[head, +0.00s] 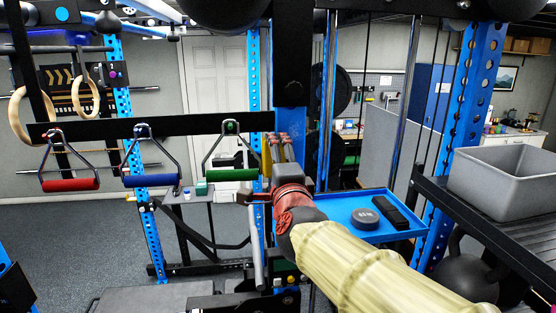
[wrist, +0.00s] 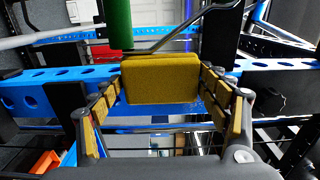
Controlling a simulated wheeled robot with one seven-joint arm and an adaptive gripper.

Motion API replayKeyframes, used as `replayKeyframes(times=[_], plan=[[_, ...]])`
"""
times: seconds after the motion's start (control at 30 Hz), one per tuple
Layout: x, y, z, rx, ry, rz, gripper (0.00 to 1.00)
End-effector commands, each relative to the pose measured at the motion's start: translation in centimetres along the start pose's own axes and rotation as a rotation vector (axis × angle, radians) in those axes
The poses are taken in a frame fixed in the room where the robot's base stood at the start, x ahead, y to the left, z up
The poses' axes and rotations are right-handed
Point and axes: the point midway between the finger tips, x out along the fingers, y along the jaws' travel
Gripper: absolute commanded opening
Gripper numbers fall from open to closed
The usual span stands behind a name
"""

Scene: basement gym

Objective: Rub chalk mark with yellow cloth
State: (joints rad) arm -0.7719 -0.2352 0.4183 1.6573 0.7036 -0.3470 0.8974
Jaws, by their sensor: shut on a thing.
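The yellow cloth (wrist: 160,80) is a folded, thick pad in the middle of the wrist view. It sits between the two fingers of my gripper (wrist: 163,92), which is shut on it from both sides. In the head view a narrow strip of the yellow cloth (head: 266,158) shows just left of my gripper (head: 284,146), beyond my red wrist joint. The cloth is held in the air by the blue rack. I cannot make out a chalk mark in either view.
A green handle (head: 231,174) hangs close left of my gripper, with blue (head: 150,180) and red (head: 70,185) handles farther left. A blue tray (head: 345,236) holds a round dark weight (head: 366,218) and a black block (head: 397,212). A grey bin (head: 500,190) stands right.

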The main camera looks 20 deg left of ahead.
Motion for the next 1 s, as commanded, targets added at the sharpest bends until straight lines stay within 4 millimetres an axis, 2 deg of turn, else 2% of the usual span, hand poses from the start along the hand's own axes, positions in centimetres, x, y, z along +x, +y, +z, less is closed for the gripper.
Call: replayKeyframes(times=[0.7,1.0], plan=[[-5.7,-0.1,0.0,0.001,-0.001,0.0,0.55],[-6.0,-0.1,0.0,0.0,0.0,0.0,0.55]])
